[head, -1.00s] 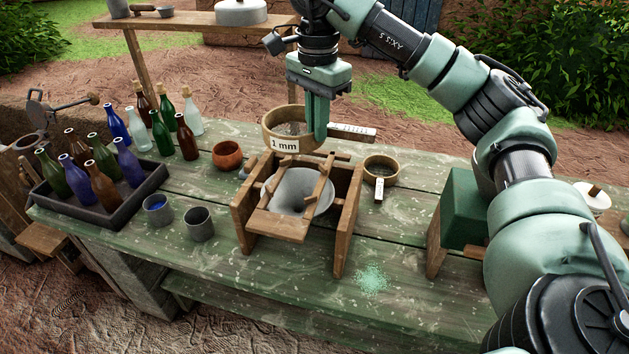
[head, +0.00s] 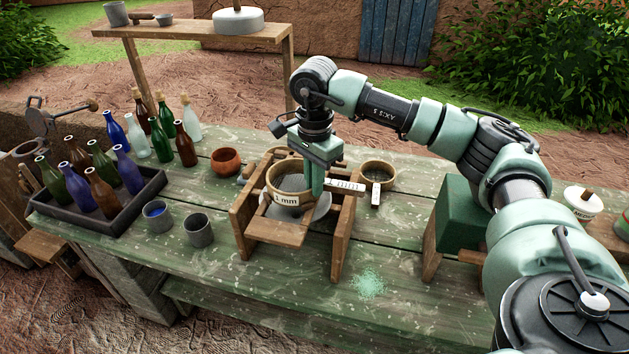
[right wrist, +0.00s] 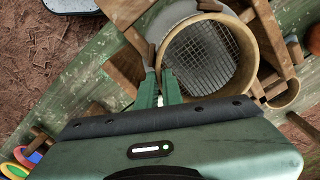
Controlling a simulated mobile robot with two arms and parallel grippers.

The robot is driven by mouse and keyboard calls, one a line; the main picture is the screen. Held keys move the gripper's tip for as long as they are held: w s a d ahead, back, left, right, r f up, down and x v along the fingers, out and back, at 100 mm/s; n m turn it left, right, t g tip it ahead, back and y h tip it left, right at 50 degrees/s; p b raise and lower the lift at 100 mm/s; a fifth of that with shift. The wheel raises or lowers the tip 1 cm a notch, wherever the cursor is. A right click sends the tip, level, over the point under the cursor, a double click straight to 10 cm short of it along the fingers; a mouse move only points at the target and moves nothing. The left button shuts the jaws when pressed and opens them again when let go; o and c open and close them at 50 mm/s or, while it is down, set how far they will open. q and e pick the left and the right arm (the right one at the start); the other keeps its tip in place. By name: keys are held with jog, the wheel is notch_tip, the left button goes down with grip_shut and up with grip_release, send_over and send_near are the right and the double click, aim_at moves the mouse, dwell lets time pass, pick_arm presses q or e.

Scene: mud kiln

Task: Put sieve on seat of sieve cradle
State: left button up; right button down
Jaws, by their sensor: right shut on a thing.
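The sieve (head: 287,199) is a round wooden hoop with a wire mesh and a "1 mm" label. It sits low between the side boards of the wooden sieve cradle (head: 275,233), over the pale bowl (head: 323,207). I cannot tell whether it rests on the seat, as its underside is hidden. My right gripper (head: 317,190) points down and is shut on the sieve at its right side, by the handle. In the right wrist view the mesh and hoop (right wrist: 246,50) lie just beyond the fingertips (right wrist: 158,85). My left gripper is not in view.
A smaller round sieve (head: 377,170) stands close right of the cradle. A brown bowl (head: 226,161), two grey cups (head: 199,231) and a bottle tray (head: 135,213) are to the left. A green block (head: 458,210) stands right. Green powder (head: 367,283) lies in front.

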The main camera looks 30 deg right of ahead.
jog(key=shift+f, duration=0.2)
jog(key=c, duration=1.6)
grip_release()
jog(key=shift+r, duration=0.1)
jog(key=shift+o, duration=0.2)
jog(key=shift+r, duration=0.1)
notch_tip(320, 180, up, 7)
jog(key=shift+w+f+b, duration=0.1)
jog(key=shift+b, duration=1.05)
jog(key=shift+r, duration=2.65)
